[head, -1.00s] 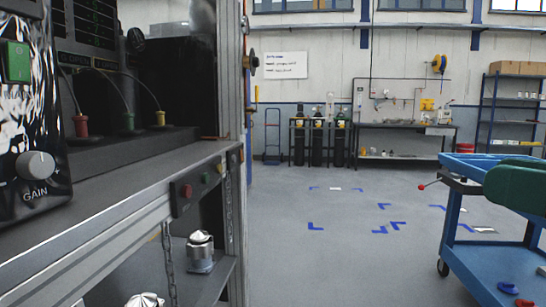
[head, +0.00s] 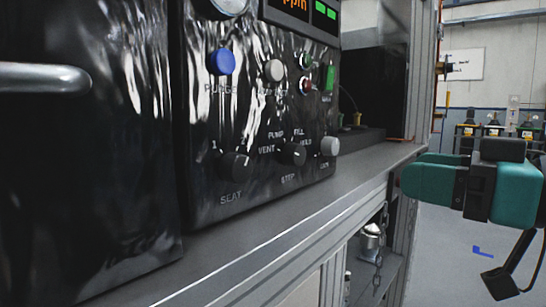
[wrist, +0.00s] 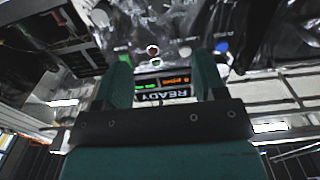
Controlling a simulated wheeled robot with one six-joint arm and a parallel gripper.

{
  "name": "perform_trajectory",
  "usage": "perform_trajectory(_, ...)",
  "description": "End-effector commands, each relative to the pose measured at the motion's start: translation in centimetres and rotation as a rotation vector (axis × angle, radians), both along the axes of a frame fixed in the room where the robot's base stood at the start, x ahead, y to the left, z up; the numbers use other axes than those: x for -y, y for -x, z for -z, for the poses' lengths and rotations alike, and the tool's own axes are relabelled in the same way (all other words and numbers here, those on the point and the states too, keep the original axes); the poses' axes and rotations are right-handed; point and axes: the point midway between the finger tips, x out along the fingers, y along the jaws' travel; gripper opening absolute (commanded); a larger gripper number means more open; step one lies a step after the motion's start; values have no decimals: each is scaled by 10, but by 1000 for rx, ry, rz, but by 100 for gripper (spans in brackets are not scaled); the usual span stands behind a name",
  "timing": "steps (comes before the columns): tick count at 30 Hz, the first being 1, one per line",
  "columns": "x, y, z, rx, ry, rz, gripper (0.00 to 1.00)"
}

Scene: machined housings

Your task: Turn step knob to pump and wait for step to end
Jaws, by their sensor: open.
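The black STEP knob (head: 292,153) sits low on a glossy black panel (head: 255,110) in the head view, with PUMP, FILL, VENT and HOLD lettered around it. I cannot tell its pointer's setting. My gripper (wrist: 163,60) is open in the wrist view, two teal fingers apart with nothing between them. It faces the panel, which appears upside down there; a READY display (wrist: 165,95) shows between and behind the fingers. My teal arm is at the right in the head view, apart from the STEP knob. I cannot make out that knob in the wrist view.
The black SEAT knob (head: 236,165) is left of STEP, and a grey knob (head: 330,146) is close at its right. A blue PURGE knob (head: 220,62) is above. A grey bench ledge (head: 290,205) runs below the panel. Open floor lies at the right.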

Motion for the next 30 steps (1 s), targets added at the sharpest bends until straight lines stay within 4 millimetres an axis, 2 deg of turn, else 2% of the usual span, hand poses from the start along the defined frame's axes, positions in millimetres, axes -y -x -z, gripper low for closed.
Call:
perform_trajectory(8, -26, -18, -2, -1, 0, -9, 64)
perform_trajectory(14, -54, -40, -3, -2, 1, -10, 64)
perform_trajectory(24, -111, -83, -2, -1, 2, -8, 64)
perform_trajectory(30, -131, -100, -2, 0, 0, -4, 64)
